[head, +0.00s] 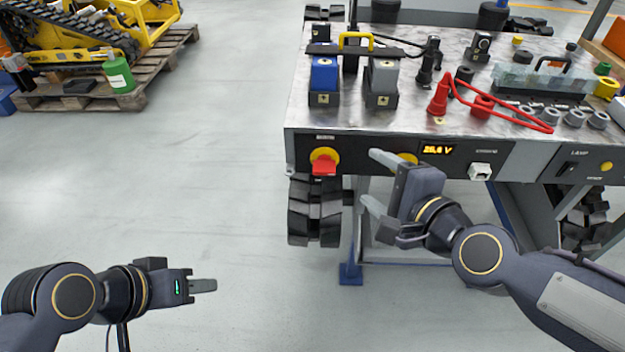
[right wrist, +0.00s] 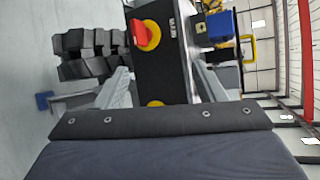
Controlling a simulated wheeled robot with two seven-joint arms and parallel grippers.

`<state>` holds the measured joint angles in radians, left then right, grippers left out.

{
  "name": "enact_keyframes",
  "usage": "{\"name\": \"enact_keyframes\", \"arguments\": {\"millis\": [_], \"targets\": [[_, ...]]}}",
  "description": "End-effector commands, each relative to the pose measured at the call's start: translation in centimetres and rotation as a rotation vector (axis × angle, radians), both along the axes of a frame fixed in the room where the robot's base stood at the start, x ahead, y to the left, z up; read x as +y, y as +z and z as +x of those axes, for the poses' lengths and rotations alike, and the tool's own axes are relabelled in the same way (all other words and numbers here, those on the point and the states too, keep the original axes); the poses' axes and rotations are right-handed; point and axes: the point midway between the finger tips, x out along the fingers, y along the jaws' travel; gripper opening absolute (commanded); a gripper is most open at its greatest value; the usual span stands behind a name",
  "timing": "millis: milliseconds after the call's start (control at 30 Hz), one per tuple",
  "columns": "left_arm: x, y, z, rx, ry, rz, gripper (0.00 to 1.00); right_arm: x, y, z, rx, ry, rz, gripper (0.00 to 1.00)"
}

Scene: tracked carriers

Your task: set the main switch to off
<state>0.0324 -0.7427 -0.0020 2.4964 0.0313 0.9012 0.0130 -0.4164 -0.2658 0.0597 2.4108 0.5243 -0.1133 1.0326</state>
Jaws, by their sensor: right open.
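The main switch (head: 324,162) is a red handle on a round yellow plate, at the left end of the dark panel under the tabletop. Its handle looks to lie crosswise. It also shows in the right wrist view (right wrist: 143,35), ahead of the fingers and up from their middle. My right gripper (head: 375,182) is open and empty in front of the panel, to the right of the switch and apart from it. Its two fingers (right wrist: 163,85) show in the right wrist view. My left gripper (head: 203,286) is over the floor at lower left, seen edge-on, so its opening is unclear.
A second yellow round part (head: 407,158) is partly behind my right gripper. A display (head: 438,149) reads about 25.4 V, with a white connector (head: 480,172) and a lamp switch (head: 570,168) further right. The tabletop (head: 300,118) holds batteries and red cables.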

Motion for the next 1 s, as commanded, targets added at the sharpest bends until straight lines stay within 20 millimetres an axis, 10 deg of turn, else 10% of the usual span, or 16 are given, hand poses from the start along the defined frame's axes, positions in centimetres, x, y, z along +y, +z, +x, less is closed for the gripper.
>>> {"name": "enact_keyframes", "arguments": {"millis": [267, 500, 733, 1000], "targets": [[0.0, -5.5, 0.0, 0.0, 0.0, 0.0, 0.36, 6.0, -3.8, 2.7, 0.13, -0.337, 0.674, 0.64], [0.0, -8.5, 0.0, 0.0, 0.0, 0.0, 0.36, 8.1, -7.2, 1.3, 0.122, -0.6, 1.188, 0.64], [0.0, -9.0, 0.0, 0.0, 0.0, 0.0, 0.36, 8.1, -7.6, 0.8, 0.081, -0.659, 1.339, 0.64], [0.0, -9.5, 0.0, 0.0, 0.0, 0.0, 0.36, 8.0, -7.6, 4.9, 0.079, -0.661, 1.342, 0.64]]}}
